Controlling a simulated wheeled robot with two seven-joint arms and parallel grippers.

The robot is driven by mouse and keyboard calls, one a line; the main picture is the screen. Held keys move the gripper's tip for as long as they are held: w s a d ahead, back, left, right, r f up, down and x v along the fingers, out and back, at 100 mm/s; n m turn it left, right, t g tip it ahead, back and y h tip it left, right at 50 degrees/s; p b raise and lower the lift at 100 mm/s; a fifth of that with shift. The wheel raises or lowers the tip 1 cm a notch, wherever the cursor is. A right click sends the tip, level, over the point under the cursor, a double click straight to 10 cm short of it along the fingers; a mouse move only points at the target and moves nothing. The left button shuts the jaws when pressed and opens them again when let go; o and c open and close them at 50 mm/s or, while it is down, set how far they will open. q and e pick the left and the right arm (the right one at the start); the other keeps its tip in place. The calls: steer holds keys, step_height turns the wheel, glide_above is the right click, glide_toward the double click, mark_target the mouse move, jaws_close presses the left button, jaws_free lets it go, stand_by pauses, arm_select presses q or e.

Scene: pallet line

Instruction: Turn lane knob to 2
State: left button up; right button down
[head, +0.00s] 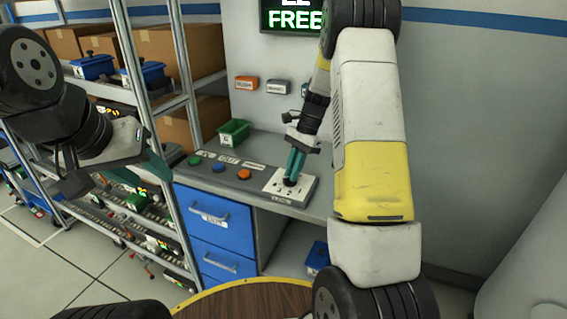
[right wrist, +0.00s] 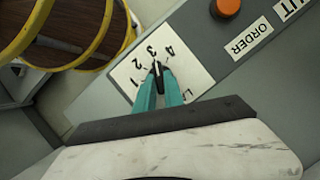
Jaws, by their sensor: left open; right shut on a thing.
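The lane knob (right wrist: 158,68) is a small dark knob with a pale line, on a white plate (right wrist: 192,78) marked 1 to 4. Its pointing direction is hard to tell; its far end lies near the 3 and 4. My right gripper (right wrist: 159,76) is shut on the knob with its teal fingers. In the head view, the right gripper (head: 291,176) comes down onto the white plate (head: 305,190) at the counter's right part. My left gripper (head: 158,168) is open and empty, in front of the shelving at the left.
Green, blue and orange (head: 244,174) buttons sit on the counter (head: 228,184), left of the plate. A green bin (head: 233,132) stands behind them. Blue drawers (head: 214,222) are below. A lit screen (head: 291,15) reads FREE. A round wooden top (head: 245,300) is in front.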

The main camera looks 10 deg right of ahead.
steer(key=n, duration=0.2)
steer(key=n+g+h, duration=0.1)
steer(key=n, duration=0.1)
steer(key=shift+w+a+n, duration=0.2)
steer(key=shift+n, duration=0.1)
steer(key=n+h, duration=0.1)
steer(key=n, duration=0.1)
steer(key=n+g, duration=0.1)
steer(key=n, duration=0.1)
steer(key=shift+w+a+n+h, duration=0.1)
steer(key=shift+a+n+h, duration=0.05)
steer(key=shift+n+h, duration=0.2)
steer(key=c, duration=1.4)
jaws_free()
steer(key=shift+c, duration=0.2)
steer(key=a+v, duration=0.1)
steer(key=v, duration=0.6)
steer(key=shift+w+d+r, duration=0.2)
steer(key=shift+d+r, duration=0.15)
steer(key=shift+d, duration=0.05)
